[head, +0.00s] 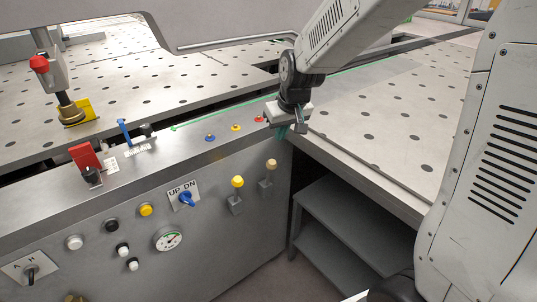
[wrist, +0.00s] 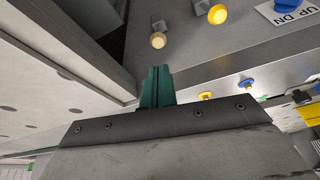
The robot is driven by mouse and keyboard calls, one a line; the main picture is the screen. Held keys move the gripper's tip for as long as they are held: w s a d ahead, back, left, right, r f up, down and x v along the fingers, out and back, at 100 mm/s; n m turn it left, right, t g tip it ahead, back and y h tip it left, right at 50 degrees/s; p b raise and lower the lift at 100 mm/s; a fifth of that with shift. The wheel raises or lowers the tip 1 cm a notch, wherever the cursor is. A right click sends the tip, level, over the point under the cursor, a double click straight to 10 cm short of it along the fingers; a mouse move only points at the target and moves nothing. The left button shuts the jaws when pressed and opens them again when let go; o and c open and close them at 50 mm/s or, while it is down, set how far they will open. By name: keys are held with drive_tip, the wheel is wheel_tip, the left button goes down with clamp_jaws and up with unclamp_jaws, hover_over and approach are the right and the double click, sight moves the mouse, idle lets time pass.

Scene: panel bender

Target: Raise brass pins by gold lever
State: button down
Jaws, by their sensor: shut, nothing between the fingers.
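Two ball-topped levers stick out of the grey front panel. One knob is pale gold (head: 271,164), the other bright yellow (head: 237,182). In the wrist view the pale gold knob (wrist: 158,40) is just beyond the fingertips, and the yellow knob (wrist: 217,14) is to its right. My gripper (head: 282,131) is above the pale gold lever at the panel's top edge, apart from it. Its green fingers (wrist: 157,87) are shut and empty. I cannot make out brass pins for certain; small yellow (head: 236,128), blue (head: 210,138) and red (head: 259,119) pieces sit on the ledge.
A blue UP/DN switch (head: 186,199), a gauge (head: 168,239) and several buttons are on the panel. A perforated table (head: 400,125) lies to the right, with grey shelves (head: 345,215) below it. A red-topped post (head: 60,85) stands at the left.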

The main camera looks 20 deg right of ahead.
drive_tip(key=w+f, duration=0.4)
drive_tip(key=shift+w, duration=0.35)
drive_tip(key=shift+f, duration=0.2)
drive_tip(key=x, duration=0.9)
drive_tip(key=shift+w+f, duration=0.3)
drive_tip(key=shift+f, duration=0.05)
